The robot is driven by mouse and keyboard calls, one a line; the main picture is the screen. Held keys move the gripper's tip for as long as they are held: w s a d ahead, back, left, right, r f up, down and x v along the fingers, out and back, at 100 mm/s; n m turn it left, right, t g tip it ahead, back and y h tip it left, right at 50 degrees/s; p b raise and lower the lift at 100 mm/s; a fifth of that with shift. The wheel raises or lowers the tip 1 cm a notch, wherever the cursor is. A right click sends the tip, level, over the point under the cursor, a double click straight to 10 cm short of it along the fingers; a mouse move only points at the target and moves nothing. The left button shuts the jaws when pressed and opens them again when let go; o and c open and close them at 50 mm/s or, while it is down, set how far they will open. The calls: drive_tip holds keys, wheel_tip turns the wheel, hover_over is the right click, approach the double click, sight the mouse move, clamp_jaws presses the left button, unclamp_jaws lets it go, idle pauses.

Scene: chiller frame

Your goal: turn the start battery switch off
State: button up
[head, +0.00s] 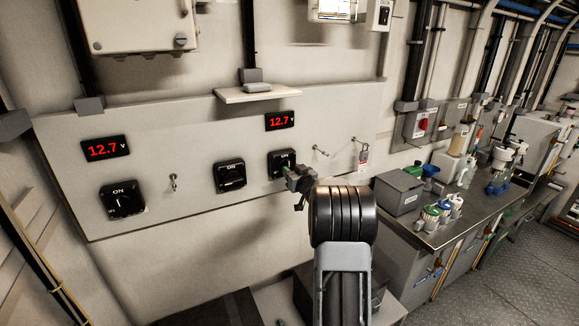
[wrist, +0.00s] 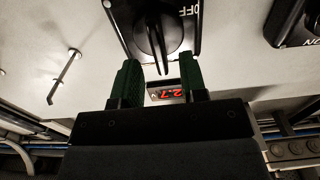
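Black rotary switches sit on a pale wall panel (head: 215,205). The rightmost switch (head: 281,161) has ON at its top. My gripper (head: 290,172) is in front of it and covers its lower right part. In the wrist view this switch (wrist: 153,30) shows OFF at its upper right, and its knob points down the picture. My gripper (wrist: 158,63) is open there, with green fingertips on either side of the knob's end. I see a gap on each side and cannot tell the depth. No label naming the start battery is readable.
A left switch (head: 122,200) and a middle switch (head: 230,177) share the panel. Red displays read 12.7 at left (head: 106,150) and right (head: 280,121). A small shelf (head: 257,93) juts out above. Key-like pegs (head: 320,151) stick out at right, beside a bench (head: 440,232) with bottles.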

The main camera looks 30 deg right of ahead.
drive_tip(key=shift+w+d, duration=0.2)
drive_tip(key=shift+w, duration=0.9)
clamp_jaws()
